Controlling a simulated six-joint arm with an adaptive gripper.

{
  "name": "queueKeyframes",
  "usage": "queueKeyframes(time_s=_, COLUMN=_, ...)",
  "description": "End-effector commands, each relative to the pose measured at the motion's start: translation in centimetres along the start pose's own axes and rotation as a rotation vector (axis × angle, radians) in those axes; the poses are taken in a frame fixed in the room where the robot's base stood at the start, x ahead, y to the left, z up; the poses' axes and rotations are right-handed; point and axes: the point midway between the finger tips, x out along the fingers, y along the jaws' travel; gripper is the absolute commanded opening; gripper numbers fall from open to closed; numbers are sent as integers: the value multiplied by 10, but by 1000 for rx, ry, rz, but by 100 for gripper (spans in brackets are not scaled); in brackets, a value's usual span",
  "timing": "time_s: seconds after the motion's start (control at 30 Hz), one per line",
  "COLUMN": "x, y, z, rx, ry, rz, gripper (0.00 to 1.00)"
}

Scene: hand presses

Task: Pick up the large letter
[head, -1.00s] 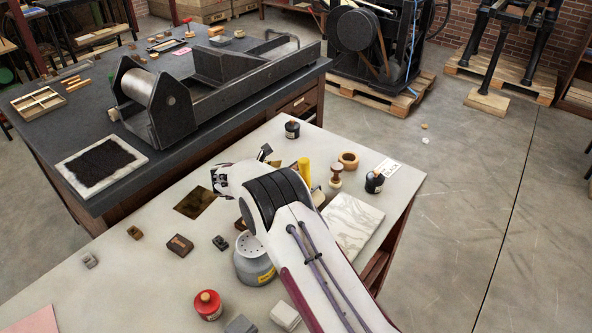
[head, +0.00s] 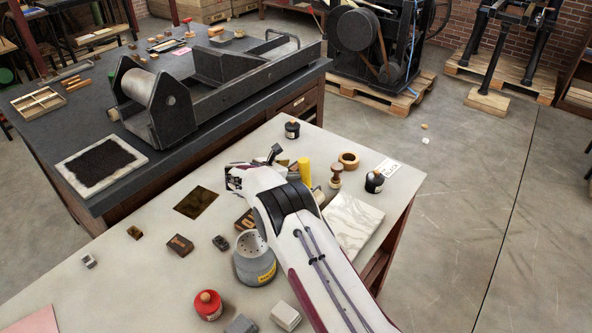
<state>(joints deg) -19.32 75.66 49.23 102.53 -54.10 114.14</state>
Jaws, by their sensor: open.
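Several small blocks lie on the pale table, and I cannot tell for certain which is the large letter. The biggest type-like one is a brown block (head: 180,245) left of the grey canister. Another brown block (head: 245,219) is partly hidden by my arm. Smaller dark and grey pieces lie nearby: a brown one (head: 135,232), a dark one (head: 220,243) and a grey one (head: 89,261). My gripper (head: 234,179) is open above the table, right of the dark brass-coloured plate, apart from the blocks. My own wrist hides much of it.
A grey canister (head: 254,268) stands close beside my arm. A red jar (head: 208,305) and grey blocks (head: 285,316) are at the front. A yellow cylinder (head: 304,171), a stamp, a tape ring, dark bottles and a marble slab (head: 352,226) lie right. The table's left part is mostly clear.

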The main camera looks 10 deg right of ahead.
Motion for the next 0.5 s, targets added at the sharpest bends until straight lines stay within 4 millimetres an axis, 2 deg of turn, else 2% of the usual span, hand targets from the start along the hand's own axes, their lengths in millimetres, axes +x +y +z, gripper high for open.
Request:
queueKeyframes(time_s=0.43, x=0, y=0, z=0, rx=0, ry=0, rz=0, gripper=53)
queueKeyframes(time_s=0.5, x=0, y=0, z=0, rx=0, ry=0, rz=0, gripper=34)
